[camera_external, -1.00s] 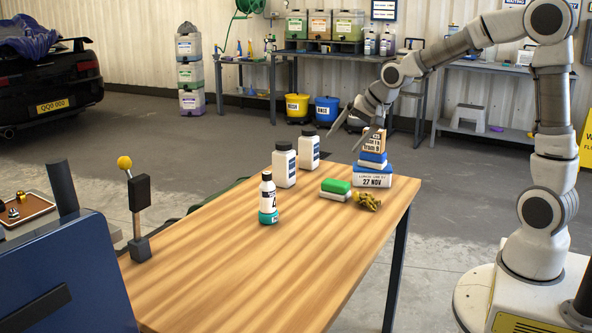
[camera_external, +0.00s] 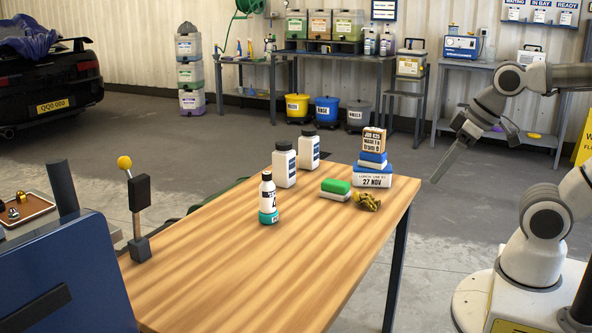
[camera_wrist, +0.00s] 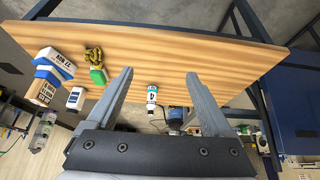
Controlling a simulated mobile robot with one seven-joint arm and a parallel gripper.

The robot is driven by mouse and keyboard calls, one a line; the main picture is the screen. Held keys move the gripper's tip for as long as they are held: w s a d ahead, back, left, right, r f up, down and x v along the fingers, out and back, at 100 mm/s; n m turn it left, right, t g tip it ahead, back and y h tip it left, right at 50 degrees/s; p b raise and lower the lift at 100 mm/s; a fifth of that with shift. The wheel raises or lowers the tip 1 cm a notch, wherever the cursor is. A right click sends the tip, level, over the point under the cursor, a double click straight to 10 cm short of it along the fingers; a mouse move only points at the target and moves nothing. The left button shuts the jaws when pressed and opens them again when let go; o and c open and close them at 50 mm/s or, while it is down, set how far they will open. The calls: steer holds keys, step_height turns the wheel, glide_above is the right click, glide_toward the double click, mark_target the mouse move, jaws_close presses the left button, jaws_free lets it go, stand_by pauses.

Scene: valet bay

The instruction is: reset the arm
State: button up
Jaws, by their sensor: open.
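My gripper (camera_external: 449,157) hangs in the air to the right of the wooden table (camera_external: 230,262), past its far right corner, with nothing in it. In the wrist view my gripper (camera_wrist: 158,95) has its two fingers spread wide apart. My gripper is apart from this stack.
On the table are two white bottles (camera_external: 284,168) (camera_external: 308,153), a smaller bottle with a teal base (camera_external: 268,200), a green and white sponge block (camera_external: 335,189) and a crumpled yellow-brown cloth (camera_external: 366,201). A lever (camera_external: 139,205) stands at the left.

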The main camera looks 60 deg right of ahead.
step_height(320, 180, up, 16)
steer(key=p, duration=1.4)
steer(key=shift+r+p, duration=0.25)
steer(key=shift+p, duration=0.1)
